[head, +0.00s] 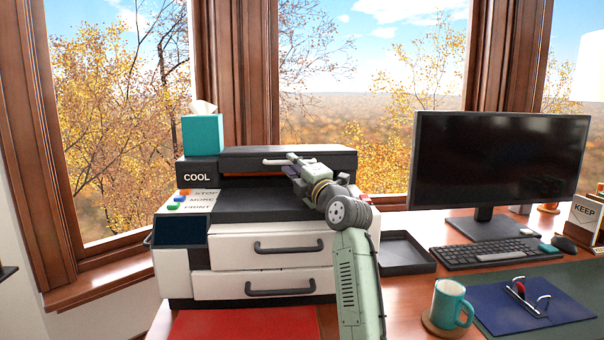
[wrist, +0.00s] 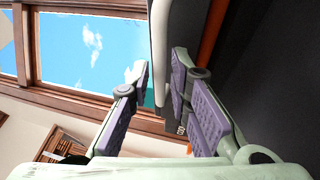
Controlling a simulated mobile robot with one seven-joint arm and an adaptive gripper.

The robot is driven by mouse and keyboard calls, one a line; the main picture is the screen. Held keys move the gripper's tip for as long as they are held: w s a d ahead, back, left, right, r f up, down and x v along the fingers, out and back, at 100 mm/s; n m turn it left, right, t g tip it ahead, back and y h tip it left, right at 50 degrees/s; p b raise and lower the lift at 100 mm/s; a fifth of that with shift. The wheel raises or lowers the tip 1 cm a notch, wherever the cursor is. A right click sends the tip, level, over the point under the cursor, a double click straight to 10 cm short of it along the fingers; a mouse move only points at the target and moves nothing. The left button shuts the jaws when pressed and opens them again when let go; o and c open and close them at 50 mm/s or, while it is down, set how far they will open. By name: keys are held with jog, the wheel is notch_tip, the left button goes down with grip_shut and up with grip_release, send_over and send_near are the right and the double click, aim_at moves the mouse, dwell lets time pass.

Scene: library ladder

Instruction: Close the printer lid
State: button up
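The printer (head: 265,228) is a white and black machine with two handled drawers, standing on the desk. Its dark lid (head: 240,163) lies across the top, with a thin orange line under its front edge; how far it stands open is hard to tell. My gripper (head: 282,160) is at the front of the lid, reaching in from the right. In the wrist view my gripper (wrist: 160,78) has its fingers apart, and a pale rounded edge of a dark panel (wrist: 159,38) shows between them. Whether the fingers touch it I cannot tell. My wrist hides part of the printer's top right.
A teal tissue box (head: 203,134) stands on the printer's left top, above coloured buttons. A black tray (head: 405,254), monitor (head: 498,165), keyboard (head: 485,253) and teal mug (head: 449,302) are to the right. A red mat (head: 245,324) lies in front. Windows are behind.

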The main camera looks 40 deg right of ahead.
jog(key=v, duration=1.1)
jog(key=shift+s, duration=0.15)
jog(key=shift+c, duration=0.4)
